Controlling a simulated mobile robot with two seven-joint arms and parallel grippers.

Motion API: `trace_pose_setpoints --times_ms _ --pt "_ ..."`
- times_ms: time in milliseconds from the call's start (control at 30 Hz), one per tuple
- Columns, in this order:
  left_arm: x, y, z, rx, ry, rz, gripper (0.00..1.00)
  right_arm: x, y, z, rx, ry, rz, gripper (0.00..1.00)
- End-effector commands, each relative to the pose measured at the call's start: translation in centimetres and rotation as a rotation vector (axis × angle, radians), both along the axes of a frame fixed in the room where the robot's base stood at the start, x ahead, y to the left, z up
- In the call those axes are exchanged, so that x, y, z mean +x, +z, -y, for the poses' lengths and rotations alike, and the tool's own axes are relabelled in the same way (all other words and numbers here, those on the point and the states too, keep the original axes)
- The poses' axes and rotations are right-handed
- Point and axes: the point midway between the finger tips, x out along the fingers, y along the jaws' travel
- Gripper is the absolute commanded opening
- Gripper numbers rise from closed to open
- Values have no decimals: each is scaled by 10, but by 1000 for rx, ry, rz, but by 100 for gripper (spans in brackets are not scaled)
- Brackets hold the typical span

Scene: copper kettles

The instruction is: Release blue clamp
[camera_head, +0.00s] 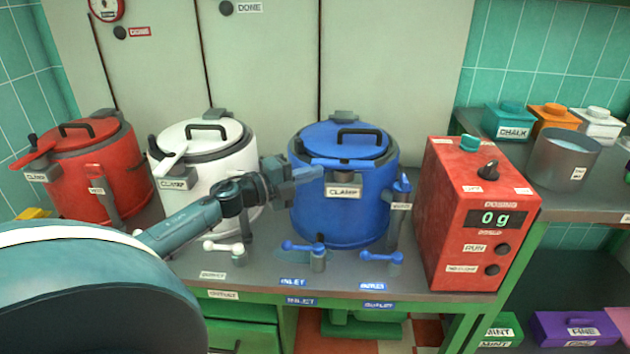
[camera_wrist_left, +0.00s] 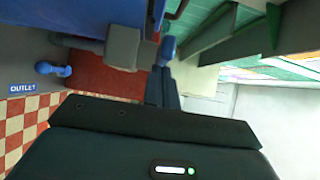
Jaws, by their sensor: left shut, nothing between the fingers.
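The blue kettle (camera_head: 340,215) stands on the metal bench with its lid down. Its blue clamp (camera_head: 328,163) is at the front rim of the lid, above a CLAMP label (camera_head: 343,191). My left gripper (camera_head: 308,173) is shut and empty, with its fingertips beside the left end of the clamp. Whether they touch it I cannot tell. In the left wrist view the dark fingers (camera_wrist_left: 163,88) are together, and a small blue end piece (camera_wrist_left: 168,48) shows just beyond their tips. My right gripper is not in view.
A white kettle (camera_head: 205,160) and a red kettle (camera_head: 95,180) stand to the left. A red dosing box (camera_head: 460,220) reading 0 g stands to the right. Blue inlet (camera_head: 305,249) and outlet (camera_head: 380,257) valve handles sit in front of the blue kettle.

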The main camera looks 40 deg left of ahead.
Motion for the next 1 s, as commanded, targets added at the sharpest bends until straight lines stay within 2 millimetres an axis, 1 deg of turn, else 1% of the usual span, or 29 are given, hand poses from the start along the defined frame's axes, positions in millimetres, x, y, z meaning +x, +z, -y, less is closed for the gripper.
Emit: trace_pose_setpoints --times_ms 433,1000 --pt "6 1 -13 2 11 3 0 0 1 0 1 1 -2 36" --pt "7 5 -14 6 13 7 0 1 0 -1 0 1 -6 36"
